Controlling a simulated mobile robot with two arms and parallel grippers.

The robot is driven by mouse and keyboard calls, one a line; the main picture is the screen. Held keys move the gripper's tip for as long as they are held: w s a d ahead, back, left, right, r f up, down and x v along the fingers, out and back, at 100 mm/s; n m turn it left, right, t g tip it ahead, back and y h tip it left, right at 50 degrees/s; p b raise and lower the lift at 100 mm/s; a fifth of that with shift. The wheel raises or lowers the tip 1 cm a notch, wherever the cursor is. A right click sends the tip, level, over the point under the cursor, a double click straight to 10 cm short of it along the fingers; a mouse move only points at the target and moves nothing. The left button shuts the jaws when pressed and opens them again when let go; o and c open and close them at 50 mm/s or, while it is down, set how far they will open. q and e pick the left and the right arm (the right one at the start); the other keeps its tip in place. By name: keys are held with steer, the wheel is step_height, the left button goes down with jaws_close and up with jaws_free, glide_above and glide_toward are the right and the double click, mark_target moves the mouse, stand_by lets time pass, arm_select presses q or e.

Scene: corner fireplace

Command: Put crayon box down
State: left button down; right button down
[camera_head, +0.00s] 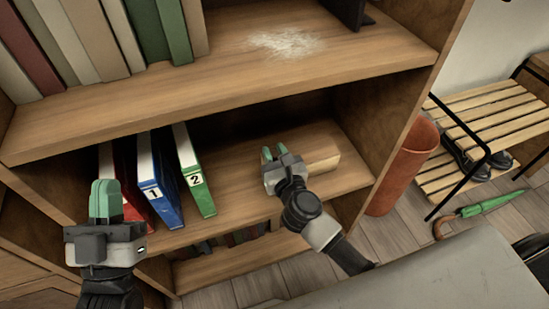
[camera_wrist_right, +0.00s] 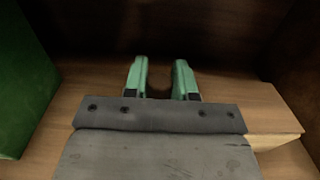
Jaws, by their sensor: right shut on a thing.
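The crayon box looks like a plain light wooden block (camera_head: 322,162) on the middle shelf (camera_head: 245,197) in the head view. My right gripper (camera_head: 273,154) is at the box's left end, inside the shelf bay, and is shut on it. In the right wrist view, the green fingertips (camera_wrist_right: 161,78) have a narrow dark gap between them, and the box (camera_wrist_right: 272,141) extends to the right. The gripper hides the contact with the box. The box appears low at the shelf surface; whether it fully rests there is unclear. My left gripper (camera_head: 105,200) is in front of the shelf at left; its finger gap is hidden.
Blue binder (camera_head: 160,180), green binder (camera_head: 194,172) and a red binder (camera_head: 130,185) stand left of my right gripper. The shelf board above (camera_head: 230,80) limits headroom. The bay's right wall (camera_head: 395,120) is close beyond the box. An orange cylinder (camera_head: 403,165) stands outside.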

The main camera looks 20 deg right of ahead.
arm_select(q)
steer(key=shift+s+r+t, duration=0.65)
steer(key=shift+r+t, duration=0.1)
steer(key=shift+t, duration=0.05)
arm_select(e)
steer(key=shift+f, duration=0.4)
arm_select(q)
steer(key=shift+h, duration=0.5)
arm_select(e)
steer(key=shift+f, duration=0.1)
steer(key=c, duration=0.9)
jaws_free()
arm_select(q)
steer(key=shift+s+r, duration=0.1)
